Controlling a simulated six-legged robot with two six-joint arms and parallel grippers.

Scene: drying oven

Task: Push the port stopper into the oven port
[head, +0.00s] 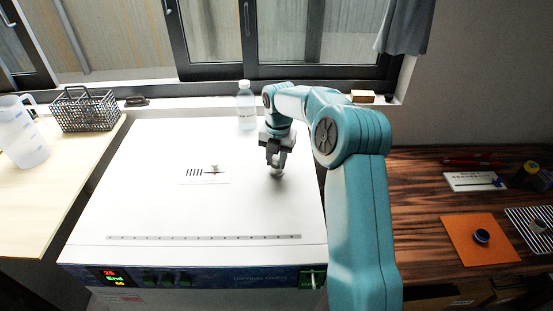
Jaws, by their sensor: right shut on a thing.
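The drying oven (140,205) is a white box with a flat top and a dark front panel with a lit display. My right gripper (277,166) is over the right part of the oven top, pointing down. It is shut on a small pale stopper (277,172), whose lower end is close to the top surface. I cannot tell whether the stopper touches the surface. The port is not visible, perhaps hidden under the stopper and gripper. My left gripper is not in view.
A clear bottle (246,106) stands at the oven's back edge. A wire basket (86,112) and a jug (22,135) are on the left table. An orange mat (465,250) lies on the right table.

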